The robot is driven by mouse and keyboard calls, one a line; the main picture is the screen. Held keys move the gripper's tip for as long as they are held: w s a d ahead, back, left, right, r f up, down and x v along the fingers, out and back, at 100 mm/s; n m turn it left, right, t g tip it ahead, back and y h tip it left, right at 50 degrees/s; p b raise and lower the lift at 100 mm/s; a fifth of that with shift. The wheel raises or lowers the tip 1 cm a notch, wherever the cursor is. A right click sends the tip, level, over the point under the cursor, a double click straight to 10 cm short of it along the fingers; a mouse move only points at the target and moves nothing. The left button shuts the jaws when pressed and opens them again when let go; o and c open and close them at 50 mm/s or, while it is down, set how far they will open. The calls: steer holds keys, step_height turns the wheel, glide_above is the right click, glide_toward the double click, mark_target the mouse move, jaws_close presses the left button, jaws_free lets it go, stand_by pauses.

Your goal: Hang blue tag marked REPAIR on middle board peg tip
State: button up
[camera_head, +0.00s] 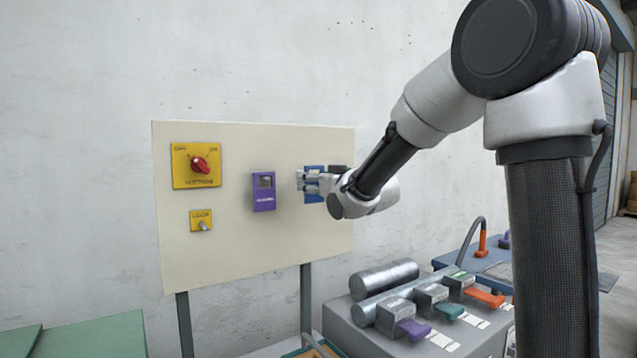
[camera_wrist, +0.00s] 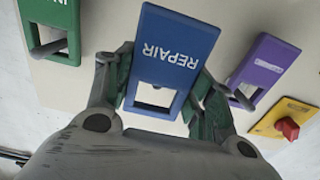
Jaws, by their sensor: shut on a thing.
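The blue tag (camera_wrist: 178,42) fills the middle of the wrist view, with REPAIR in white letters that appear upside down. It has a square window at its lower end in that picture. My gripper (camera_wrist: 157,92) is shut on the tag, one finger against each side edge beside the window. In the head view the blue tag (camera_head: 315,196) is in front of the board's right part, partly hidden by my gripper (camera_head: 309,181). The middle peg is not clearly visible, and I cannot tell whether its tip passes through the tag's window.
The cream board (camera_head: 230,245) carries a purple tag (camera_head: 264,192), a red rotary switch (camera_head: 198,163) and a small yellow plate (camera_head: 201,220). In the wrist view a green tag (camera_wrist: 50,14) hangs on a peg close left; the purple tag (camera_wrist: 265,62) is close right.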

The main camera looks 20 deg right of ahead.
steer(key=shift+x, duration=1.4)
steer(key=shift+w+a+f, duration=0.2)
steer(key=shift+w+f, duration=0.35)
steer(key=o, duration=1.1)
